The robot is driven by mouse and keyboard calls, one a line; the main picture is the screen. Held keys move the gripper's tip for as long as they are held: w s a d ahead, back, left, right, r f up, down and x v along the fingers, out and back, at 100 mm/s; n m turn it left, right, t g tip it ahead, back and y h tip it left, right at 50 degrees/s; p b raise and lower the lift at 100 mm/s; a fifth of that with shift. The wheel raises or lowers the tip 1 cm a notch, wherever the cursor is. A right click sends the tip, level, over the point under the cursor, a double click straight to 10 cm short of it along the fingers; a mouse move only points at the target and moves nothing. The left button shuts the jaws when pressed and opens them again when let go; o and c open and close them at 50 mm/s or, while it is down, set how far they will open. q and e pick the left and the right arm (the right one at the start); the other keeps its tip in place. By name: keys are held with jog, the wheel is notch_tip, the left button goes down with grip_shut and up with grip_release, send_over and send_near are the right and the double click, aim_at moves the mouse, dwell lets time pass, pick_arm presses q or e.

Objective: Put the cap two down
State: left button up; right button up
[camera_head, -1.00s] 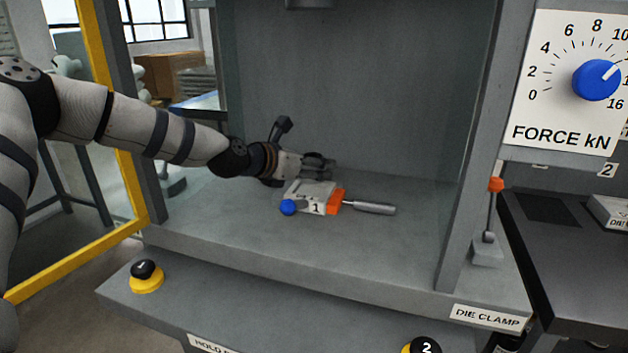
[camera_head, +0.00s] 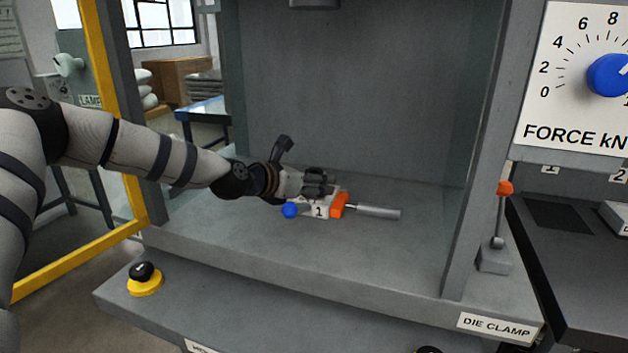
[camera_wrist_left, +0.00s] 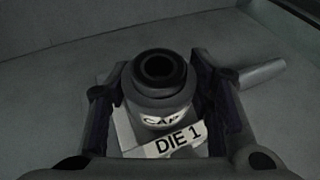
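The cap (camera_wrist_left: 158,85), a dark grey round piece with a hole in its top and a "CAP" label, stands upright between my left gripper's fingers (camera_wrist_left: 158,108) in the left wrist view. The fingers appear to touch it on both sides. Its label's number is not readable. Die 1 (camera_wrist_left: 175,142) is right below or under the cap; whether they touch is hidden. In the head view my left gripper (camera_head: 319,183) is low over the white die block (camera_head: 320,211), covering its back part. My right gripper is not in view.
The die has a blue knob (camera_head: 290,211), an orange block (camera_head: 338,206) and a grey handle (camera_head: 377,212) pointing right. The press bed (camera_head: 390,255) around it is clear. A grey post (camera_head: 474,160) and the orange-tipped die clamp lever (camera_head: 500,215) stand at the right.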

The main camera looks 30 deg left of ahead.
pick_arm(q)
jog(key=shift+o, duration=1.3)
jog(key=f, duration=0.2)
jog(key=shift+s+d+f+g, duration=0.2)
jog(key=shift+f+g, duration=0.1)
jog(key=shift+f, duration=0.1)
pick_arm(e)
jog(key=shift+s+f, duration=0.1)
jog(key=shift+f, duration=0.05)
pick_arm(q)
jog(key=shift+r, duration=0.1)
jog(key=shift+s+a+r+p, duration=0.1)
jog(key=shift+s+r+p, duration=0.1)
jog(key=shift+r, duration=0.35)
jog(key=shift+s+r+p, duration=0.1)
jog(key=shift+r+p, duration=0.1)
jog(key=shift+r, duration=0.3)
jog(key=p+v, duration=0.1)
jog(key=v, duration=0.2)
jog(key=p+v, duration=0.1)
jog(key=v, duration=0.2)
jog(key=shift+w+r, duration=0.15)
jog(key=shift+r, duration=0.3)
jog(key=s, duration=0.3)
jog(key=shift+a+r, duration=0.25)
jog(key=shift+v, duration=1.1)
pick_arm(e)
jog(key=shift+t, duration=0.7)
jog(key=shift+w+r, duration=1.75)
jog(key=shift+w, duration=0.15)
